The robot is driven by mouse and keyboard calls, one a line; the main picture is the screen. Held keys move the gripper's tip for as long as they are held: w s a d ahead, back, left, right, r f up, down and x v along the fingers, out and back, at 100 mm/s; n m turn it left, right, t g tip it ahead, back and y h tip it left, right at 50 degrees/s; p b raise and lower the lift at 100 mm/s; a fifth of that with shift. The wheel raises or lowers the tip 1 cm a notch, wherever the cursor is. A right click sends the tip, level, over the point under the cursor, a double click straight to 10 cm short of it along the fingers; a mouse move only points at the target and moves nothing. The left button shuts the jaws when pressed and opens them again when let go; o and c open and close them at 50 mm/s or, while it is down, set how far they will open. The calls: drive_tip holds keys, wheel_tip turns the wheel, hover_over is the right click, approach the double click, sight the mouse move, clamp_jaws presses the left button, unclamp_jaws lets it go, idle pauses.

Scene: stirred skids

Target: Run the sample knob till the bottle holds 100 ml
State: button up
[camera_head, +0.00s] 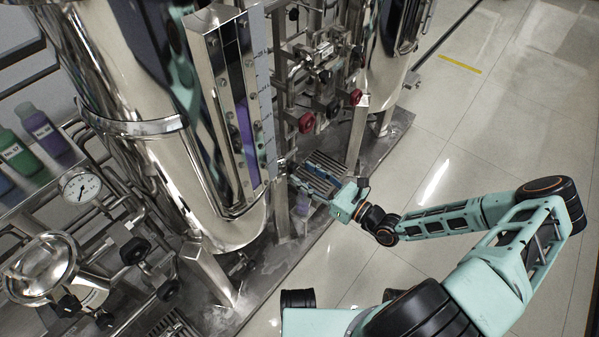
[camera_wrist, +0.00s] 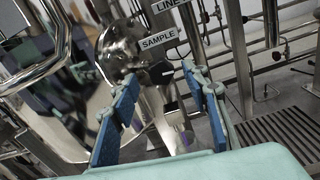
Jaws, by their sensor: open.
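My gripper (camera_wrist: 160,74) is open, with its two blue-padded fingers spread apart. In the wrist view a dark round knob (camera_wrist: 165,75) with a white mark shows between the fingertips, below a "SAMPLE" label (camera_wrist: 160,39). I cannot tell whether the fingers touch it. In the head view my gripper (camera_head: 302,184) is at the foot of the tall sight gauge (camera_head: 243,120), which holds a purple column. The small purplish bottle (camera_head: 302,205) is just below the gripper.
A large steel tank (camera_head: 130,100) stands left of the gripper. Pipes with red knobs (camera_head: 306,122) are above it, and a slatted grate (camera_head: 325,168) is close behind. A pressure gauge (camera_head: 81,186) and green and purple bottles (camera_head: 38,125) are at left. Open floor (camera_head: 450,150) lies at right.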

sight(293, 168)
drive_tip(key=shift+x, duration=1.3)
clamp_jaws()
